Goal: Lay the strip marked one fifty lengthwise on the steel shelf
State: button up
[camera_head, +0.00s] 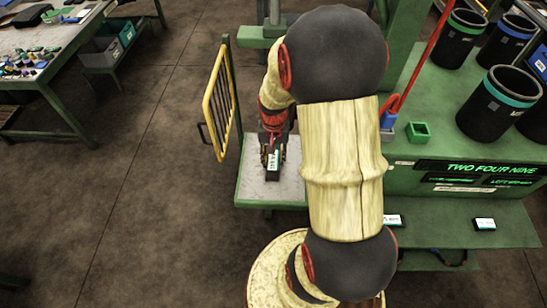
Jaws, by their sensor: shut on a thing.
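A dark strip with a white label (273,165) is between the fingers of my gripper (272,152), with its long side running toward the near edge. The lettering on its label is too small to read. My gripper is shut on this strip, over the pale steel shelf (255,187). I cannot tell whether the strip touches the shelf or hangs just above it. My arm covers the right part of the shelf.
A yellow guard rail (219,95) stands along the shelf's left side. The green bench (420,205) at right carries dark bins (497,103), a small green box (418,131) and a lit display (480,168). Another labelled piece (485,224) lies on its lower ledge. A cluttered table (60,40) is far left.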

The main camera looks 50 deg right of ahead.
jog(key=shift+f, duration=0.2)
jog(key=o, duration=1.2)
jog(key=shift+o, duration=0.2)
notch_tip(320, 180, up, 12)
